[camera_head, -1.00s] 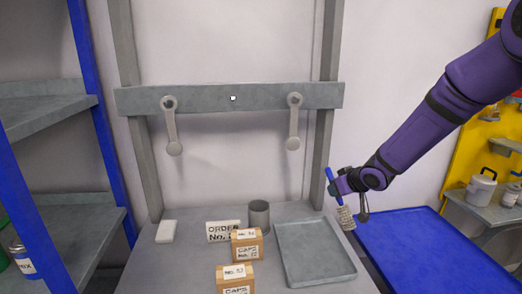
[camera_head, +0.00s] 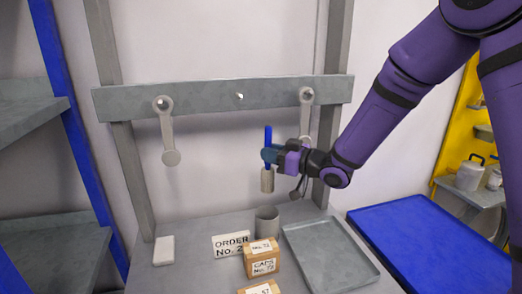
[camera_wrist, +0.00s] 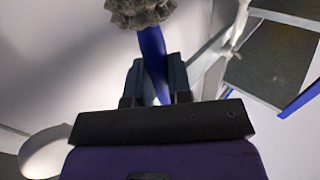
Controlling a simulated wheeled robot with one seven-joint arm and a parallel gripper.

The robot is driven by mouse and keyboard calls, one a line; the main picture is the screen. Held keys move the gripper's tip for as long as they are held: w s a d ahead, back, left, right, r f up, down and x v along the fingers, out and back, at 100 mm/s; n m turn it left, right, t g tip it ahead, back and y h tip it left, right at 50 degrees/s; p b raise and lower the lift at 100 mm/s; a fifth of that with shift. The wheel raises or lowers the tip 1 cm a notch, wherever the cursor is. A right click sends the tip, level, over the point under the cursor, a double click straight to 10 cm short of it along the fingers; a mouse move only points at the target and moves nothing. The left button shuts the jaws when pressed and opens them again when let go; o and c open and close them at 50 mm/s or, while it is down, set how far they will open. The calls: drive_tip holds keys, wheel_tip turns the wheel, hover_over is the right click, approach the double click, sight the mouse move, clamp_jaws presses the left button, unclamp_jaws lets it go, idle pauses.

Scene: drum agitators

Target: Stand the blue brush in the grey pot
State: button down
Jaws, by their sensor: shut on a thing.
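The blue brush (camera_head: 267,178) has a blue handle and a grey-beige bristle head. It hangs upright with the handle up and the head down. My gripper (camera_head: 270,155) is shut on its handle. In the wrist view the blue handle (camera_wrist: 152,52) runs between my fingers, with the ruffled bristle head at the top edge. The grey pot (camera_head: 267,222) stands on the grey table behind a cardboard box. The brush head is above the pot in the head view, with a gap between them. The inside of the pot is mostly hidden.
Cardboard boxes (camera_head: 262,262) stand in front of the pot, and an order sign (camera_head: 231,244) is at its left. A grey tray (camera_head: 330,255) lies to the right. A grey crossbar (camera_head: 225,97) with two hanging cranks is behind. A blue surface (camera_head: 430,250) is further right.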

sight(271, 192)
drive_tip(key=shift+f, duration=6.65)
drive_tip(key=c, duration=1)
unclamp_jaws()
drive_tip(key=shift+o, duration=0.2)
drive_tip(key=v, duration=1)
drive_tip(key=shift+s+d, duration=0.2)
drive_tip(key=shift+d, duration=0.15)
